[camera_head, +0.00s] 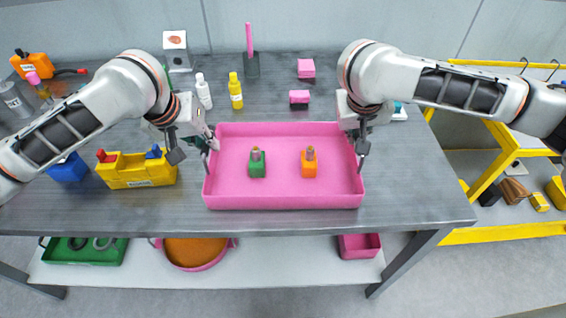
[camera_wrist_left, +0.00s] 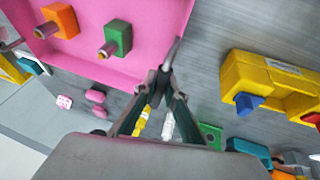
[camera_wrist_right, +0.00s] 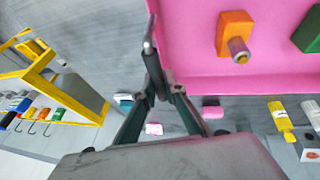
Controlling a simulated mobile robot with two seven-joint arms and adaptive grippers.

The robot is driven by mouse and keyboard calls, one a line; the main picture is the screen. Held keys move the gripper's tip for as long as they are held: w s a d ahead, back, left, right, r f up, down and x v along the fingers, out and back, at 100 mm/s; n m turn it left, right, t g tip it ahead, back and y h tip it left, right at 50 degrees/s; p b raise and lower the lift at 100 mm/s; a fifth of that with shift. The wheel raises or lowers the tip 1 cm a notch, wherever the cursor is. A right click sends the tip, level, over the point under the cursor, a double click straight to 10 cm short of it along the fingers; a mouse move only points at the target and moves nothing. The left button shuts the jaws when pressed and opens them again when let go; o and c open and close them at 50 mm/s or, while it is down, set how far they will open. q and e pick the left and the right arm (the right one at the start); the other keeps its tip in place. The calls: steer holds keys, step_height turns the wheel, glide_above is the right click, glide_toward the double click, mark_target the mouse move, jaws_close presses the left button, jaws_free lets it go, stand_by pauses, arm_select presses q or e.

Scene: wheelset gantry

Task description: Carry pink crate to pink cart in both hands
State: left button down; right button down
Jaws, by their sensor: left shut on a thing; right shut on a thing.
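The pink crate (camera_head: 284,201) is at the front middle of the grey table in the head view. Inside it stand a green block (camera_head: 257,168) and an orange block (camera_head: 309,168), each with a metal-tipped peg on top. My left gripper (camera_head: 209,148) is shut on the crate's left wall, which also shows in the left wrist view (camera_wrist_left: 140,70). My right gripper (camera_head: 361,146) is shut on the crate's right wall, also in the right wrist view (camera_wrist_right: 190,40). I cannot tell whether the crate touches the table. No pink cart shows.
A yellow bin (camera_head: 138,178) stands left of the crate. White (camera_head: 203,92) and yellow bottles (camera_head: 235,92) and pink-topped blocks (camera_head: 299,98) stand behind it. A yellow frame (camera_head: 492,180) is to the right. A lower shelf (camera_head: 300,270) holds trays. The table is bare right of the crate.

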arm_select(q)
steer(key=shift+r, duration=0.2)
arm_select(e)
steer(key=shift+r, duration=0.2)
